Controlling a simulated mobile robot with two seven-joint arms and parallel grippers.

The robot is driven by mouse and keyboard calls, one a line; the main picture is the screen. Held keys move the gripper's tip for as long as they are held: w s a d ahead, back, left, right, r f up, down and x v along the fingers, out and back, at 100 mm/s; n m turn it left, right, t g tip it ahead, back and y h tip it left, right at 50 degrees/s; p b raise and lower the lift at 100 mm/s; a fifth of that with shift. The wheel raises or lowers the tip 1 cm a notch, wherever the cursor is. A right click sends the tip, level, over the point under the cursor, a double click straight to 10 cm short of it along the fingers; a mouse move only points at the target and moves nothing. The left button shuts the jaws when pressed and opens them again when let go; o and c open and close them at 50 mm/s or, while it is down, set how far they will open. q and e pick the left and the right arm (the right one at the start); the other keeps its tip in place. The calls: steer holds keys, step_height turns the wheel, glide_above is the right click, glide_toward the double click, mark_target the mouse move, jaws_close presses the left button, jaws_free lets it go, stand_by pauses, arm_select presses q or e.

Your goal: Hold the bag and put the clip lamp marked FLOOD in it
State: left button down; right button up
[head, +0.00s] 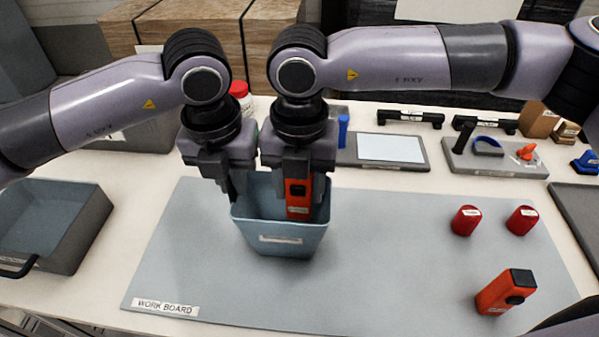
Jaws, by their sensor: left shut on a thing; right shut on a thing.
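A light blue open-topped bag (275,246) stands upright on the work board, with a small label on its front. My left gripper (234,196) is shut on the bag's left rim. My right gripper (298,188) is shut on an orange clip lamp (298,207), held upright at the bag's mouth with its lower part inside the bag. The label on this lamp is too small to read. A second orange clip lamp (503,293) with a black top lies at the board's front right; its marking is not readable.
Two red cylinders (466,220) (521,220) stand on the right of the work board (200,260). A grey-blue bin (88,228) is at left. Trays and black handles line the back. The board's front middle is clear.

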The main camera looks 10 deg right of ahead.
steer(key=shift+f, duration=0.75)
steer(key=o, duration=1.2)
steer(key=shift+c, duration=0.2)
step_height(320, 180, up, 12)
steer(key=shift+r, duration=0.1)
arm_select(q)
steer(key=c, duration=1.1)
jaws_free()
